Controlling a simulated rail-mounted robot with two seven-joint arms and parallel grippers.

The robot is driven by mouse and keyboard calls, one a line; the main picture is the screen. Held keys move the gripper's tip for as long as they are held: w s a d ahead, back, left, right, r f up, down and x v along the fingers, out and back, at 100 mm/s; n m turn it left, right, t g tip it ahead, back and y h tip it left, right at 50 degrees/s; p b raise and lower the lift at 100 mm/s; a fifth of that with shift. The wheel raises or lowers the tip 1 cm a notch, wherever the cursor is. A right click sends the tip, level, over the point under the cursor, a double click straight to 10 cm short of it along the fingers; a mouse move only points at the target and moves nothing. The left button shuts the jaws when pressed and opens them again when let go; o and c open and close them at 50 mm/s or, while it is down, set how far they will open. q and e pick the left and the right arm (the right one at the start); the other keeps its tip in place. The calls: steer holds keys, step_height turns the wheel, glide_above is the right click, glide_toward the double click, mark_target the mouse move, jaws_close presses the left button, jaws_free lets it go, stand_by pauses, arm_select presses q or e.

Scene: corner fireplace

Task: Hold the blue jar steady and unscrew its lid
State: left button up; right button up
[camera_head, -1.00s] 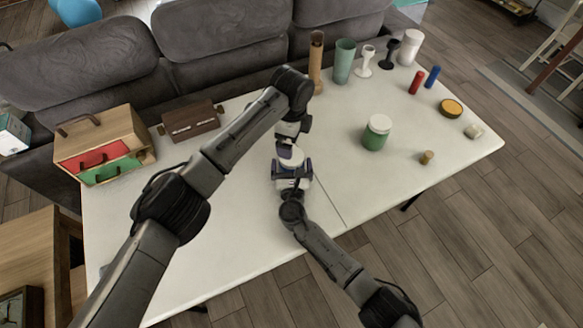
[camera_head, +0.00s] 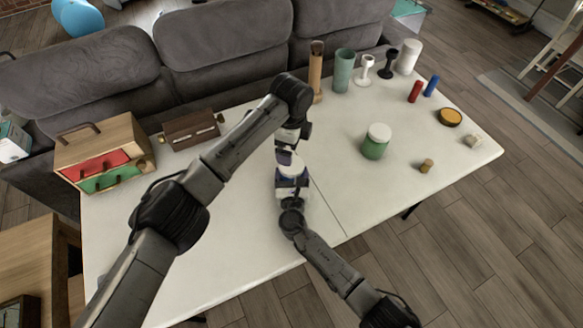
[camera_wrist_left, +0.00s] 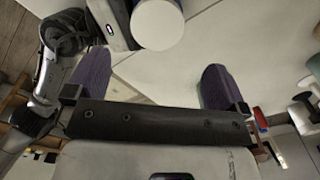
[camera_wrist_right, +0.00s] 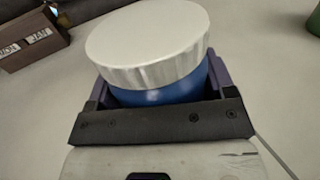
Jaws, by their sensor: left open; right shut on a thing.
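The blue jar (camera_wrist_right: 160,95) with its wide white ribbed lid (camera_wrist_right: 150,40) is upright between the fingers of my right gripper (camera_head: 292,186). That gripper is shut on the jar's blue body, below the lid. The lid sits on the jar; whether it has turned cannot be told. My left gripper (camera_wrist_left: 155,80) is open and empty, hanging over the jar in the head view. In the left wrist view, the lid (camera_wrist_left: 157,22) shows at the top, between the lines of the two spread fingers and apart from them.
A green jar with a white lid (camera_head: 375,142) and a small cork-coloured piece (camera_head: 426,166) stand to the right. A wooden cabinet with red and green drawers (camera_head: 105,140) and a dark calendar box (camera_head: 192,128) stand left. Several cups line the back. The table's front is clear.

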mark_target(292, 175)
steer(key=shift+c, duration=0.7)
arm_select(q)
steer(key=m, duration=0.1)
steer(key=a+m, duration=0.1)
steer(key=shift+w+a+m+y, duration=0.2)
steer(key=shift+m+y, duration=0.1)
steer(key=shift+y, duration=0.1)
arm_select(e)
steer(key=shift+w, duration=0.1)
arm_select(q)
steer(key=shift+s+d+f+m, duration=0.2)
steer(key=shift+m, duration=0.5)
steer(key=m, duration=0.1)
steer(key=d+m, duration=0.1)
steer(key=shift+s+f+m+h, duration=0.1)
steer(key=shift+s+m+h, duration=0.1)
steer(key=shift+m+h, duration=0.1)
steer(key=shift+f+m, duration=0.1)
steer(key=shift+m, duration=1)
steer(key=shift+f, duration=3.9)
